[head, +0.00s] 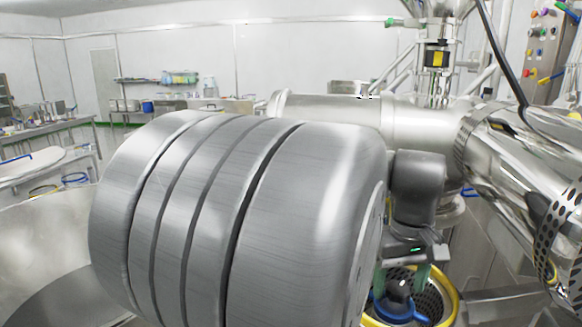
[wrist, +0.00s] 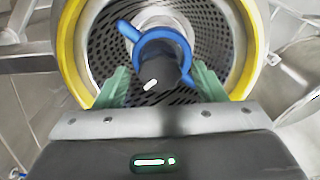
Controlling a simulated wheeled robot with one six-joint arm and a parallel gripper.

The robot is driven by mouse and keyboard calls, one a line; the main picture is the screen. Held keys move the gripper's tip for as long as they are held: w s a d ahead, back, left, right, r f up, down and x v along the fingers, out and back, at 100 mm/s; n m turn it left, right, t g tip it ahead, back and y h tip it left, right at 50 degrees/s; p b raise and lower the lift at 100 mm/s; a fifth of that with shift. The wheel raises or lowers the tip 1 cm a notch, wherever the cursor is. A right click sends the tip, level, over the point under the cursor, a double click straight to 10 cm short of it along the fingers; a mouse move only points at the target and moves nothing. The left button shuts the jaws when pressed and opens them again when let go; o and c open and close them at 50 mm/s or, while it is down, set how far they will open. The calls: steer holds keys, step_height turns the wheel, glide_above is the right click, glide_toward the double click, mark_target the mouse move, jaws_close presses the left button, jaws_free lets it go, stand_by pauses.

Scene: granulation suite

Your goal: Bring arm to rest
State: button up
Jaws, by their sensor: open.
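My gripper (wrist: 160,84) is open, its two green fingers pointing into a round perforated metal basket (wrist: 108,50) with a yellow rim (wrist: 72,50). Between and beyond the fingers is a dark cylindrical piece (wrist: 155,74) with a blue ring and tabs (wrist: 178,46) around it. I cannot tell whether the fingers touch it. In the head view my gripper (head: 404,281) points down at the same basket at lower right, and the blue ring (head: 388,309) shows below it. My arm fills the middle of the head view and hides much behind it.
Shiny steel pipework (head: 425,125) and a perforated metal part (head: 560,235) stand close on the right. A control panel (head: 548,45) is at upper right. A large steel bowl (head: 40,240) is at left. Benches with items (head: 45,125) line the back left.

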steer(key=shift+n, duration=0.8)
steer(key=shift+r, duration=0.1)
